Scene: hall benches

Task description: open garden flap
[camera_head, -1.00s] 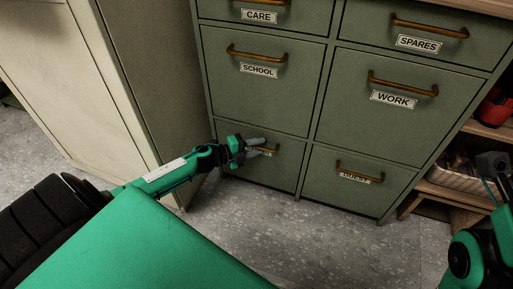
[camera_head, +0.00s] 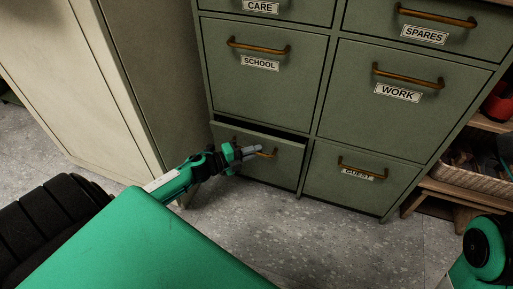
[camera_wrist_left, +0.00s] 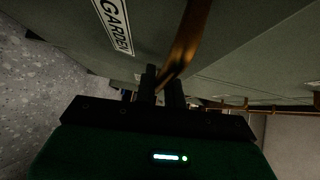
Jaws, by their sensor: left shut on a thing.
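The garden flap (camera_head: 284,162) is the bottom-left front of the green cabinet. It is tilted out at the top, with a dark gap above it. Its brass handle (camera_head: 271,154) shows beside my left gripper (camera_head: 250,151), which is shut on it. In the left wrist view the handle (camera_wrist_left: 186,40) runs down between the fingers of my left gripper (camera_wrist_left: 161,85), and the GARDEN label (camera_wrist_left: 114,24) is beside it. In the head view the gripper hides that label. My right gripper is not in view; only part of my right arm shows at the lower right.
Closed fronts labelled SCHOOL (camera_head: 262,75), WORK (camera_head: 400,100) and GUEST (camera_head: 358,185) surround the flap. A pale cabinet (camera_head: 95,95) stands close on the left. A shelf with a basket (camera_head: 470,172) is at the right. Grey floor (camera_head: 300,235) in front is clear.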

